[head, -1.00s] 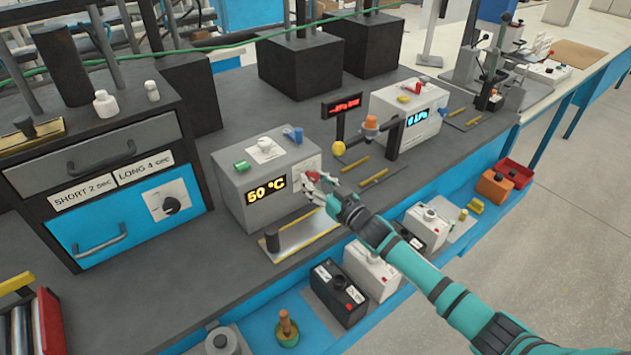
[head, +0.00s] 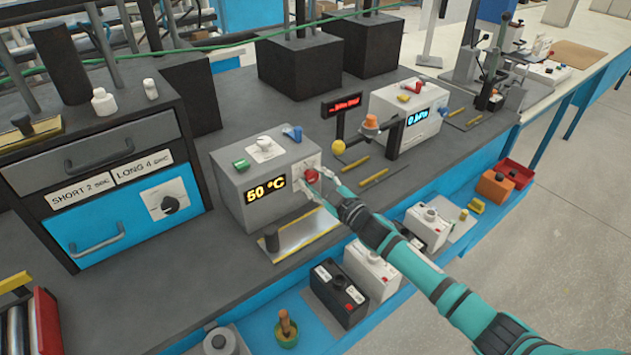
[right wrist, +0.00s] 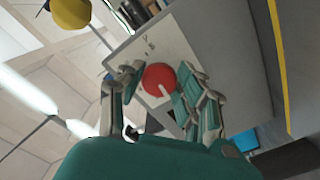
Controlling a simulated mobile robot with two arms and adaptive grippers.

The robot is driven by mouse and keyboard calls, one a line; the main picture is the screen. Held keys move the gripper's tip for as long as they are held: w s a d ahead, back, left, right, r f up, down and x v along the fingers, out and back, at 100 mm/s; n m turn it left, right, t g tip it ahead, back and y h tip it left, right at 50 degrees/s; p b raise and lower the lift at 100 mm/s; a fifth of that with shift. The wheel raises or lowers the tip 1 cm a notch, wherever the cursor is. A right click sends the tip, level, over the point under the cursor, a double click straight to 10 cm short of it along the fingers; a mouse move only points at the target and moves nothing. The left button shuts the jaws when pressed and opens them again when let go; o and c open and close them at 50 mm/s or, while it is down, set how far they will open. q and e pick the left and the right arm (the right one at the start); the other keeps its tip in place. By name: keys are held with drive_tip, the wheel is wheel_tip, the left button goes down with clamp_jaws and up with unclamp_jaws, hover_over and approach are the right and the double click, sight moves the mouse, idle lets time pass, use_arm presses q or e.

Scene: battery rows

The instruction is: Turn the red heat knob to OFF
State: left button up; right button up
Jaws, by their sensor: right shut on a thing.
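The red heat knob (head: 311,176) is on the front plate of the grey heater box (head: 228,196), whose display reads 50 °C. In the right wrist view the round red knob (right wrist: 159,79) has a pale pointer line and sits on a white plate (right wrist: 157,40) with small dark marks too small to read. My right gripper (head: 314,183) is at the knob, its fingers on either side of it. In the right wrist view the fingers (right wrist: 156,88) are shut on the knob's edges. My left gripper is not in view.
A metal plate with a yellow edge (head: 302,236) lies in front of the heater. The blue drawer cabinet (head: 120,220) is at the left. Batteries (head: 340,290) sit on the lower blue shelf.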

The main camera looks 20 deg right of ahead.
drive_tip(key=shift+n, duration=0.6)
drive_tip(key=o, duration=1.2)
drive_tip(key=shift+c, duration=0.2)
drive_tip(key=v, duration=1.2)
